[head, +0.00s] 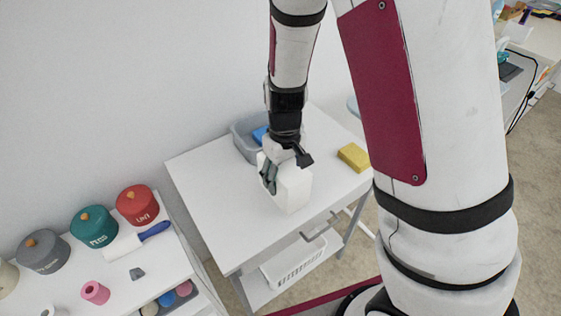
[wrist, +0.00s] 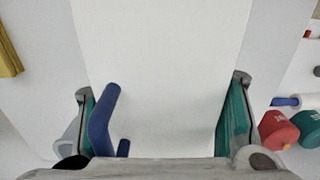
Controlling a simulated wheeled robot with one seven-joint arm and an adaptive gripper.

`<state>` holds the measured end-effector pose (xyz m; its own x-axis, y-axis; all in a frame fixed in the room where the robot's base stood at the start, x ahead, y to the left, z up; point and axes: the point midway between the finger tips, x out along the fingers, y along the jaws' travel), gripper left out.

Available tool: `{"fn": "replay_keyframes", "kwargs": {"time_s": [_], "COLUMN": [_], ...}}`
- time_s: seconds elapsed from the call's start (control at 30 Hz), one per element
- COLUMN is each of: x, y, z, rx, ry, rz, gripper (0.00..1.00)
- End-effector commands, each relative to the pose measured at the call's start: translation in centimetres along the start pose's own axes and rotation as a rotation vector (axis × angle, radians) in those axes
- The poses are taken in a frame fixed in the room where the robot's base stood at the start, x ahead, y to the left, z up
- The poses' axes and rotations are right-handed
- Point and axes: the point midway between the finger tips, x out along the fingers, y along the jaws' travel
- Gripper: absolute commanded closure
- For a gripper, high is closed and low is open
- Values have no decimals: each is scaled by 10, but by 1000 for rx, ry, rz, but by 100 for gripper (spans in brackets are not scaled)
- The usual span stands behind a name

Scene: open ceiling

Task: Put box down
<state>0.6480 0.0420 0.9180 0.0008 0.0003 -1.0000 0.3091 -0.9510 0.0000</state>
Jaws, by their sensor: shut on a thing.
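A white box (head: 293,190) is in my gripper (head: 280,168), over the front middle of the white table (head: 215,185). In the wrist view the white box (wrist: 165,60) fills the space between the two fingers of my gripper (wrist: 160,105), with the teal pads at its sides. The gripper is shut on the box. A bent blue piece (wrist: 103,125) shows beside the left finger; I cannot tell what it belongs to. The box's underside is hidden, so I cannot tell whether it touches the tabletop.
A grey bin (head: 243,138) with a blue item (head: 260,134) stands behind the gripper. A yellow sponge (head: 354,157) lies to the right. A white basket (head: 293,265) is on the lower shelf. Canisters (head: 137,204) and a blue-handled roller (head: 140,240) are on the left unit. The table's left part is clear.

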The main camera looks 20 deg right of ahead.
Motion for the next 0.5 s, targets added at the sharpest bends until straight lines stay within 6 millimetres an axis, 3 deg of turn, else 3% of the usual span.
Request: {"fn": "replay_keyframes", "kwargs": {"time_s": [0.3, 0.5], "x": [6, 7], "y": [31, 39], "z": [-56, -71], "rx": [1, 1], "ry": [2, 1], "rz": [1, 0], "gripper": [100, 100]}}
